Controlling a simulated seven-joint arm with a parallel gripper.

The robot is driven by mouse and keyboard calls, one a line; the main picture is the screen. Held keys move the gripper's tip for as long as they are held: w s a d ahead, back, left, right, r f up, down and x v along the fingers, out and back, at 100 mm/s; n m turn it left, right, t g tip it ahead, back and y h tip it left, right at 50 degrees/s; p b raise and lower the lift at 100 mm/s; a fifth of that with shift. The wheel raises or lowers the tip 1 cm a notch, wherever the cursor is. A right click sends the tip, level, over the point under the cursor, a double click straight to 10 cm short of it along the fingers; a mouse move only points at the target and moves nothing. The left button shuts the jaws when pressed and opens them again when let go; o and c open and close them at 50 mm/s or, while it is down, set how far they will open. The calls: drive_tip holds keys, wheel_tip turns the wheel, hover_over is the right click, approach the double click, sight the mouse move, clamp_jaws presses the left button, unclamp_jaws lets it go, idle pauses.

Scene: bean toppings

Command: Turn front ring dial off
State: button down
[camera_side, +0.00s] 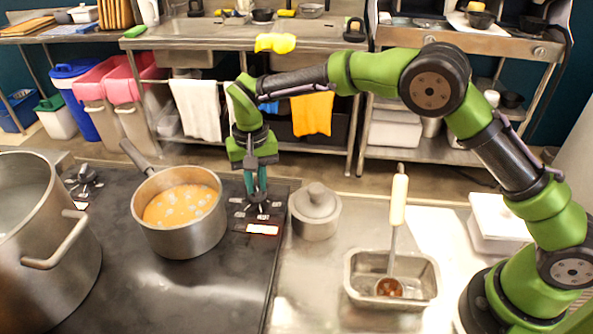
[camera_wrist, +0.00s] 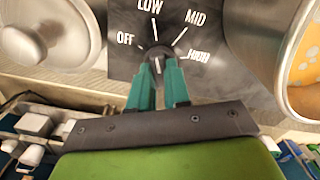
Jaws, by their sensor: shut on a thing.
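A dark ring dial (camera_wrist: 157,52) sits on a plate marked OFF, LOW, MID and HIGH. In the wrist view OFF is at the left and HIGH at the right. In the side view the dial (camera_side: 262,207) is at the right edge of the dark stove top, right of the pot of beans. My gripper (camera_side: 256,192) points down, shut on this dial; its teal fingers also show in the wrist view (camera_wrist: 161,80). The fingers partly hide the knob, and I cannot tell which mark it points to.
The steel pot of orange beans (camera_side: 215,224) stands close left of the dial. A lidded grey pot (camera_side: 316,224) stands close right. A second dial (camera_side: 84,181) is further left, near a large pot (camera_side: 75,278). A metal tray (camera_side: 432,298) holds a ladle.

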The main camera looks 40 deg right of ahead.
sight(256, 185)
drive_tip(key=n, duration=0.4)
drive_tip(key=shift+n, duration=2.2)
drive_tip(key=shift+r, duration=0.1)
drive_tip(key=c, duration=1.1)
unclamp_jaws()
wheel_tip(256, 185, up, 17)
drive_tip(key=shift+f, duration=0.1)
